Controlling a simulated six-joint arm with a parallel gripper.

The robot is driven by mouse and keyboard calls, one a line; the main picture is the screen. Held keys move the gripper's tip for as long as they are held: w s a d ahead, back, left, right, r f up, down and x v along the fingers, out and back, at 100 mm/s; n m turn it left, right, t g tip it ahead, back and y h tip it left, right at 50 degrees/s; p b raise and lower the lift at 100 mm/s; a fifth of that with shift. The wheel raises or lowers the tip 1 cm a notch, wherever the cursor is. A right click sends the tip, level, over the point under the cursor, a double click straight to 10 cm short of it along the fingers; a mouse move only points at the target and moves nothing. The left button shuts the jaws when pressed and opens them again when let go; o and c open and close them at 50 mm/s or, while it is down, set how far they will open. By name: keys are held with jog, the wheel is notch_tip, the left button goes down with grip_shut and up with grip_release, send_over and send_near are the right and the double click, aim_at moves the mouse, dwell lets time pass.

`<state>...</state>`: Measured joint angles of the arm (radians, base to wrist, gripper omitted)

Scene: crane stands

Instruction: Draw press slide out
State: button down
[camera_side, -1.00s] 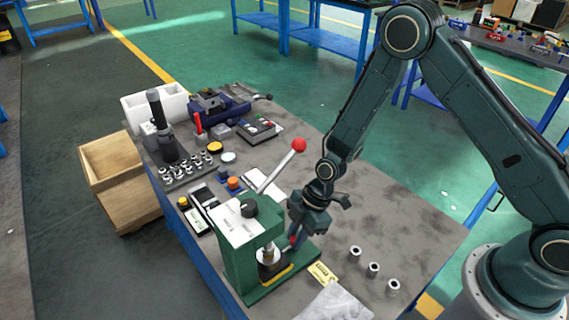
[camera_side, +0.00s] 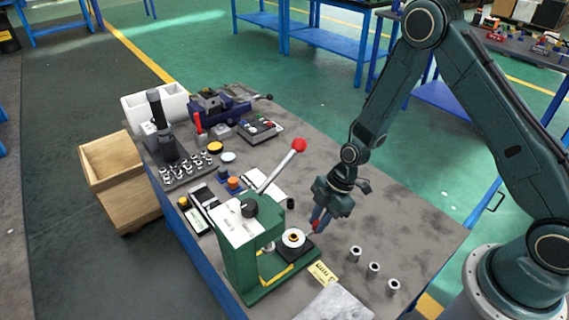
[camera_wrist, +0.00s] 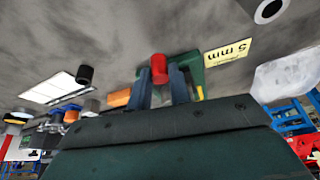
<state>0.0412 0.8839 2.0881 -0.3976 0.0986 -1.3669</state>
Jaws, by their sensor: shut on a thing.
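The green press (camera_side: 236,250) stands at the front of the bench, its lever with a red ball (camera_side: 299,145) raised. The press slide (camera_side: 300,250) is a dark plate drawn out to the right of the press, with a round metal part (camera_side: 293,238) on it. My gripper (camera_side: 316,225) is shut on the slide's red knob, at the slide's right end. In the wrist view the red knob (camera_wrist: 159,68) sits between my two blue-grey fingers. The slide itself is mostly hidden there.
Several metal sleeves (camera_side: 373,269) stand on the bench to the right. A yellow "5 mm" card (camera_side: 322,273) and a grey cloth (camera_side: 335,303) lie in front. A small black cylinder (camera_side: 290,203) stands behind the press.

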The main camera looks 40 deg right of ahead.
jog(key=c, duration=1.3)
grip_release()
jog(key=shift+d, duration=0.25)
jog(key=shift+r, duration=0.15)
jog(key=v, duration=1.3)
jog(key=shift+r, duration=0.3)
jog(key=shift+s+r, duration=0.1)
